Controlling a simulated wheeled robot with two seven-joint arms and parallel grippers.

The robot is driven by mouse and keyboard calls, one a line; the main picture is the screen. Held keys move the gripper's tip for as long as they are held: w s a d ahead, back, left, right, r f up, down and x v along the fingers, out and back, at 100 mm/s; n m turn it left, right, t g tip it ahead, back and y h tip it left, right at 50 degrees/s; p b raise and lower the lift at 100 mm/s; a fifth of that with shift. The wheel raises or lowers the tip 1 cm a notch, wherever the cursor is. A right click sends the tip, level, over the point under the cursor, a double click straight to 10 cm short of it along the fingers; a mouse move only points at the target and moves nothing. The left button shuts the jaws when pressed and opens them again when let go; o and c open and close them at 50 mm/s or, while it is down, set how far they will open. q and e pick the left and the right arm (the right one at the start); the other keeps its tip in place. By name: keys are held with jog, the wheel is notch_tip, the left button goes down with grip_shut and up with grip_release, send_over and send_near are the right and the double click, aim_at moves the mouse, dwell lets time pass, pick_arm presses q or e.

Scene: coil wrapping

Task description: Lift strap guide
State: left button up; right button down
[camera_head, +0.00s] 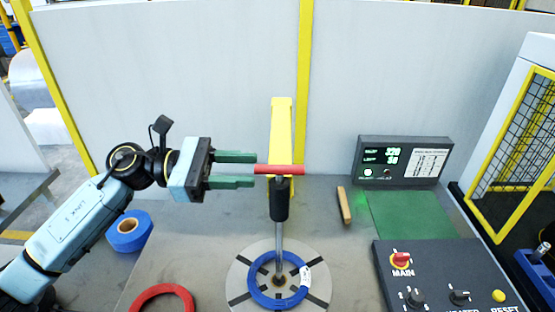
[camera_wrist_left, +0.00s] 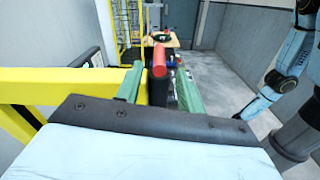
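The strap guide appears to be the upright post with a red crossbar handle (camera_head: 284,169) and a black sleeve (camera_head: 280,202). It stands over a round slotted plate (camera_head: 240,285) with a blue coil (camera_head: 259,294) around its foot. My left gripper (camera_head: 254,169) comes in level from the left. Its green fingers are open, one on each side of the handle's left end. In the left wrist view the red handle (camera_wrist_left: 159,62) shows between the fingers, with gaps beside it. My right gripper does not show.
A yellow arm (camera_head: 281,140) stands behind the post. A red ring (camera_head: 148,291) and blue tape roll (camera_head: 128,230) lie to the left. A wooden bar (camera_head: 344,205), a display box (camera_head: 403,160) and a control panel (camera_head: 440,275) are to the right.

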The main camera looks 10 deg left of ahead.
aim_at(277, 170)
pick_arm(q)
jog(key=d+p, duration=0.1)
jog(key=d, duration=0.2)
jog(key=w+d, duration=0.1)
jog(key=d, duration=0.2)
jog(key=shift+w+d+p, duration=0.2)
jog(key=shift+d+p, duration=0.05)
jog(key=shift+p, duration=0.15)
grip_shut()
